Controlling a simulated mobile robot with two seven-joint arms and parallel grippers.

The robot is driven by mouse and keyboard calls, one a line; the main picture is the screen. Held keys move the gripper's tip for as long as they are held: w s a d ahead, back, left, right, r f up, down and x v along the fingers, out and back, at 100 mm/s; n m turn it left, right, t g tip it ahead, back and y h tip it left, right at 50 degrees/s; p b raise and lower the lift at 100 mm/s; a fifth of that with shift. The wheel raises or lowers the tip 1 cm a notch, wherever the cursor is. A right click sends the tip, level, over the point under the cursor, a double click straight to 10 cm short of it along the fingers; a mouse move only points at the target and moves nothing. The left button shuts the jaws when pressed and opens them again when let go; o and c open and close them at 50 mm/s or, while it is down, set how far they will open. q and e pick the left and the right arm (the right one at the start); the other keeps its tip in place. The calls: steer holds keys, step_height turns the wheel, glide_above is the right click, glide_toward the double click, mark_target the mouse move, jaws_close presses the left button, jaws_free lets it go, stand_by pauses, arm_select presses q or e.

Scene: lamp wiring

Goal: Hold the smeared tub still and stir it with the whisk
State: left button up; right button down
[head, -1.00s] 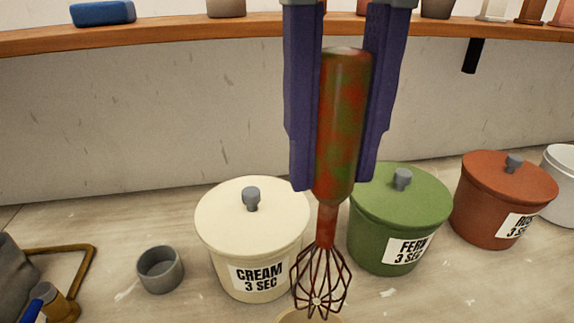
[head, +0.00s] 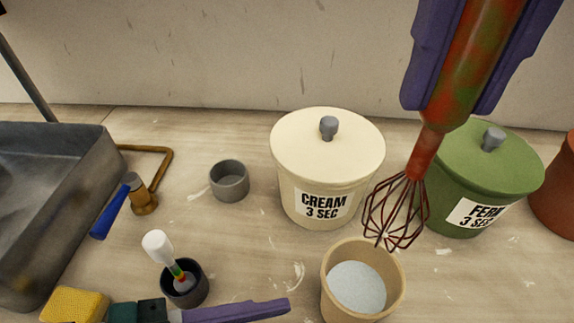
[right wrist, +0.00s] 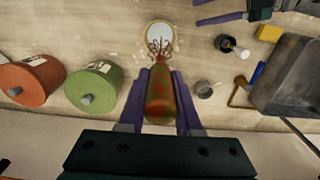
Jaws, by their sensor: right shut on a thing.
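My right gripper (head: 455,102) is shut on the red handle of the whisk (head: 470,65), which is mottled with green. The whisk hangs wires down, tilted slightly in the head view. Its wire end overlaps the far right rim of an open tan tub (head: 329,290); I cannot tell its exact height above the rim. The tub holds a pale grey-blue fill and also shows in the right wrist view (right wrist: 146,33). Smears on its wall are not clear. My left gripper (right wrist: 196,11) is open and empty beside the tub; one finger shows in the head view, left of the tub.
Lidded cream (head: 327,165) and green (head: 480,185) pots stand behind the tub. A small grey cup (head: 229,188) stands left. A dark cup (head: 188,292) holding a white-tipped tool, a yellow sponge (head: 72,306) and a grey sink (head: 60,200) are further left.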

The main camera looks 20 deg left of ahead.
mark_target(365, 316)
arm_select(q)
steer(key=x, duration=1.1)
steer(key=shift+d, duration=0.5)
steer(key=shift+c, duration=0.2)
jaws_close()
steer(key=shift+a+f, duration=0.1)
steer(key=shift+f, duration=0.05)
stand_by(1.1)
steer(key=c, duration=0.5)
jaws_free()
jaws_close()
stand_by(0.8)
